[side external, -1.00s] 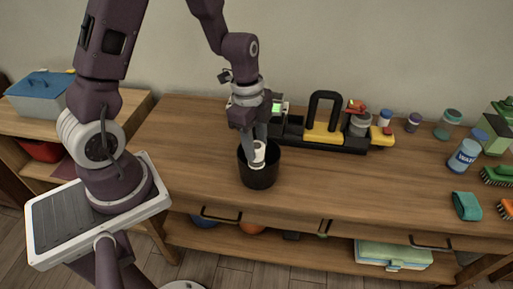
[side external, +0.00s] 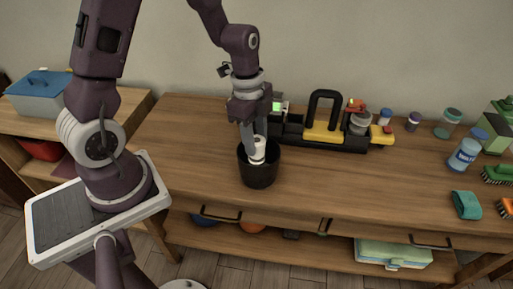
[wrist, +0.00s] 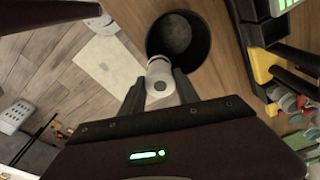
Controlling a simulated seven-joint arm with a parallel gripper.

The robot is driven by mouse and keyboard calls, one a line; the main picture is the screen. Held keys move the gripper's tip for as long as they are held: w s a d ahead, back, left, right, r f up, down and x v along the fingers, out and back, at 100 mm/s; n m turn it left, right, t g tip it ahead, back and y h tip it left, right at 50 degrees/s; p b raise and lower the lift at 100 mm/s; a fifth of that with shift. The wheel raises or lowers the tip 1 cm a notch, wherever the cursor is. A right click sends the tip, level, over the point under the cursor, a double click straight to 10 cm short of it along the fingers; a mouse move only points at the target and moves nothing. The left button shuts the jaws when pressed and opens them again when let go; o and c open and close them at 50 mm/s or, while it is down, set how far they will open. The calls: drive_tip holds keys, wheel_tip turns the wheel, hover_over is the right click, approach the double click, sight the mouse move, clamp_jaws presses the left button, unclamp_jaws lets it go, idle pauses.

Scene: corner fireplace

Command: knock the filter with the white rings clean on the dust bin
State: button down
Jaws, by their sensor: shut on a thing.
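The dust bin (side external: 259,174) is a black round bin standing open on the wooden table in the side view. In the wrist view the dust bin (wrist: 205,48) shows its dark, greyish bottom. My gripper (side external: 255,150) points down at the bin and is shut on a white filter (side external: 258,151). In the wrist view my gripper (wrist: 160,84) has a finger on each side of the filter (wrist: 160,72), whose far end is at the bin's near rim. I cannot tell whether it touches the rim. White rings on it are too small to make out.
A black and yellow tool caddy (side external: 322,130) stands behind and right of the bin. A blue and white bottle (side external: 465,154), a teal cloth (side external: 466,205) and a green brush (side external: 498,175) are at the right. The table in front and left of the bin is clear.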

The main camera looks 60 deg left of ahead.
sight(256, 140)
drive_tip(key=shift+r, duration=0.45)
wheel_tip(256, 140, down, 3)
drive_tip(key=shift+r, duration=0.1)
wheel_tip(256, 140, up, 2)
drive_tip(key=shift+r, duration=0.45)
drive_tip(key=shift+r, duration=3)
